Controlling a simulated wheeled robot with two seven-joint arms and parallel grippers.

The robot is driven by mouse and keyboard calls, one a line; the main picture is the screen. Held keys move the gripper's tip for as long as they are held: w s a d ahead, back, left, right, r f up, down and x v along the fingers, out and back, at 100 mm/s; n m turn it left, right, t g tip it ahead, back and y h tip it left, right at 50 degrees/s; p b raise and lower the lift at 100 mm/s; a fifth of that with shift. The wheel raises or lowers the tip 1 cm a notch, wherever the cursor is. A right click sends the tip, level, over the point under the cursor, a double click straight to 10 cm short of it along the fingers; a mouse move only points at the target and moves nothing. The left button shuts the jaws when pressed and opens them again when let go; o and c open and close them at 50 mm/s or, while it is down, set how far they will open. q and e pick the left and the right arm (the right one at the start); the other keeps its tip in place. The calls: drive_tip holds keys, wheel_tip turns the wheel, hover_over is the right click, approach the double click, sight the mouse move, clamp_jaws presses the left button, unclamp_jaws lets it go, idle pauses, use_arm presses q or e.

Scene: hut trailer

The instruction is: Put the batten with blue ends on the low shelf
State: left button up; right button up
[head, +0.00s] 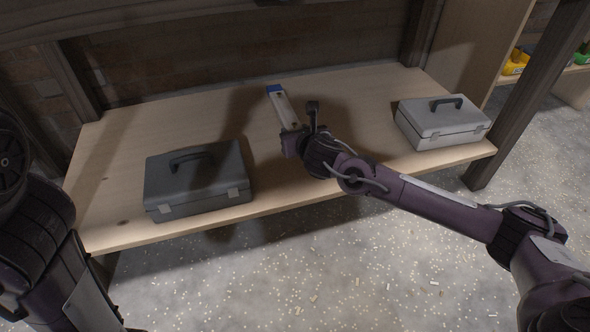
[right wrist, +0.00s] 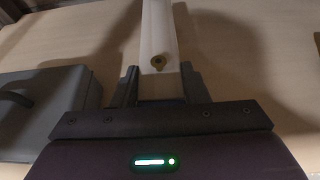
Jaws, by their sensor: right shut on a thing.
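The batten (head: 280,106) is a pale bar with a blue end at its far tip. It reaches out from my right gripper (head: 288,139) over the low wooden shelf (head: 350,100). In the right wrist view the batten (right wrist: 160,35) runs straight out between the two dark jaws of the right gripper (right wrist: 158,85), which are shut on it. Whether the batten touches the shelf cannot be told. Its near end is hidden by the gripper. My left arm is at the left edge of the head view; its gripper does not show.
A dark grey toolbox (head: 198,180) stands on the shelf left of the batten. A light grey toolbox (head: 442,120) stands at the shelf's right end. The board between and behind them is bare. Dark posts (head: 528,95) frame the shelf; speckled floor lies in front.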

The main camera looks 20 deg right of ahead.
sight(296, 174)
wheel_tip(296, 174, down, 13)
drive_tip(key=b, duration=0.7)
drive_tip(key=shift+f, duration=0.15)
drive_tip(key=o, duration=1.1)
